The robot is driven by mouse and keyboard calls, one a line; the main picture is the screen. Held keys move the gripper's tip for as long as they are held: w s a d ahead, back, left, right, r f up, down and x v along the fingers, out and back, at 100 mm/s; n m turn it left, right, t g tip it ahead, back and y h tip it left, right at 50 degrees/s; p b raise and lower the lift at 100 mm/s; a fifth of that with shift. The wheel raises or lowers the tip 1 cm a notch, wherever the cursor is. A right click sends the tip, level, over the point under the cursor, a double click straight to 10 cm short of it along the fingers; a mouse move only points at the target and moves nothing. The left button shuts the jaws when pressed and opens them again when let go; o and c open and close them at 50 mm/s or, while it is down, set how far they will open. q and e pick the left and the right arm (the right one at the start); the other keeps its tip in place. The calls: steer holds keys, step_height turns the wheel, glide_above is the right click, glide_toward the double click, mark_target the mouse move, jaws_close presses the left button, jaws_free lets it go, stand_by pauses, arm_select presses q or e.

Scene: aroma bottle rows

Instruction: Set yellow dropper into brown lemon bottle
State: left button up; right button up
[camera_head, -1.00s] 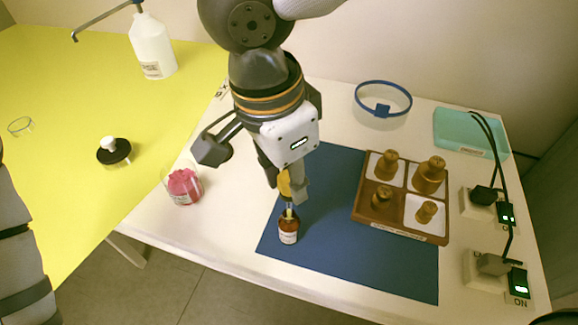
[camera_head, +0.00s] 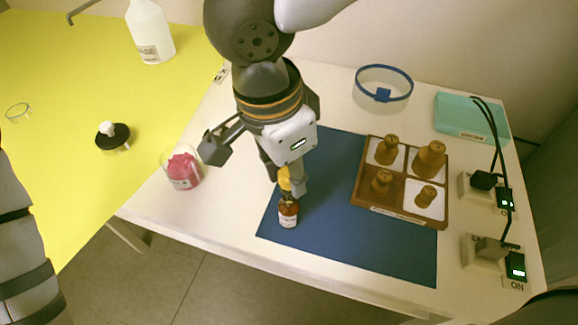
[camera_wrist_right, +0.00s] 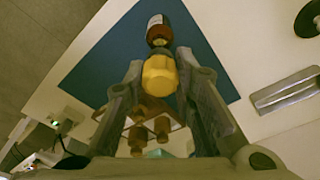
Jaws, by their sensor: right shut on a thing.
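My right gripper (camera_head: 286,184) is shut on the yellow dropper (camera_head: 284,178), whose bulb sits between the two fingers. The bulb also shows in the right wrist view (camera_wrist_right: 159,74). The brown bottle (camera_head: 288,214) with a pale label stands upright near the front left of the blue mat (camera_head: 340,250), right under the gripper. The dropper is in line with the bottle's neck, and its lower end appears to be inside it. A short gap shows between bulb and bottle in the right wrist view (camera_wrist_right: 157,22). The label is too small to read. My left gripper is out of view.
A pink-filled glass (camera_head: 183,170) stands to the left. A blue ring (camera_head: 384,68), teal box (camera_head: 465,118) and switch boxes (camera_head: 483,252) lie behind and right. The mat's front is clear.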

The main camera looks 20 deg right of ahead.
steer(key=shift+f, duration=1.3)
steer(key=o, duration=0.7)
steer(key=shift+r, duration=3.55)
